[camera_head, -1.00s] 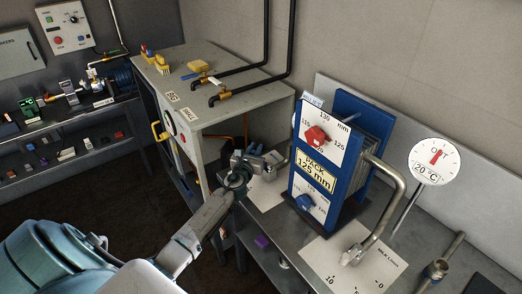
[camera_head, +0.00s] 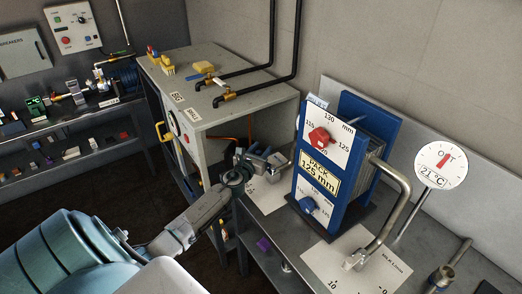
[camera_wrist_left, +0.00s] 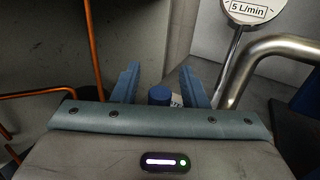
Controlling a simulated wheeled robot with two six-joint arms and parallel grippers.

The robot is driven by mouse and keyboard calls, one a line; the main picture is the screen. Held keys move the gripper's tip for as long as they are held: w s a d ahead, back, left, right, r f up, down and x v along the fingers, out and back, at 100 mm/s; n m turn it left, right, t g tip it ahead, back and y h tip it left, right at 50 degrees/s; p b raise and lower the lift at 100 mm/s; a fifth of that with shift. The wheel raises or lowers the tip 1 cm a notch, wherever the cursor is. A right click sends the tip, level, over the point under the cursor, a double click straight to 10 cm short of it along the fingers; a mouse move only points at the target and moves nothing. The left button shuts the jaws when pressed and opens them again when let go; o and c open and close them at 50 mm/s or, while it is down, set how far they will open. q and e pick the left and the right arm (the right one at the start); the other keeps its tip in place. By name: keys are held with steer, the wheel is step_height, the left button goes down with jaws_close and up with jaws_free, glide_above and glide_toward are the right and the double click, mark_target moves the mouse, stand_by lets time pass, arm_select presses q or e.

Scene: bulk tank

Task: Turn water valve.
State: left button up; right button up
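My left gripper (camera_head: 266,162) reaches in over the steel bench, left of the blue plate pack, above a white scale plate (camera_head: 268,197). In the left wrist view its two blue fingers (camera_wrist_left: 160,72) stand apart, with a round blue knob (camera_wrist_left: 160,95) between them. Gaps show on both sides of the knob. I cannot tell for certain whether this knob is the water valve; the gripper hides it in the head view. A round dial reading 5 L/min (camera_wrist_left: 254,8) stands beyond. My right gripper is not in view.
The blue plate pack (camera_head: 318,175), marked 125 mm, stands close right of the gripper. A bent steel pipe (camera_head: 394,205) and an outlet dial reading 21 °C (camera_head: 441,165) are further right. A grey cabinet (camera_head: 215,115) with black pipes stands behind left.

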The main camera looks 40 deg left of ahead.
arm_select(q)
steer(key=b+v, duration=0.1)
steer(key=v, duration=0.9)
steer(key=shift+s+b, duration=0.3)
steer(key=shift+b, duration=0.1)
steer(key=shift+s+d, duration=0.1)
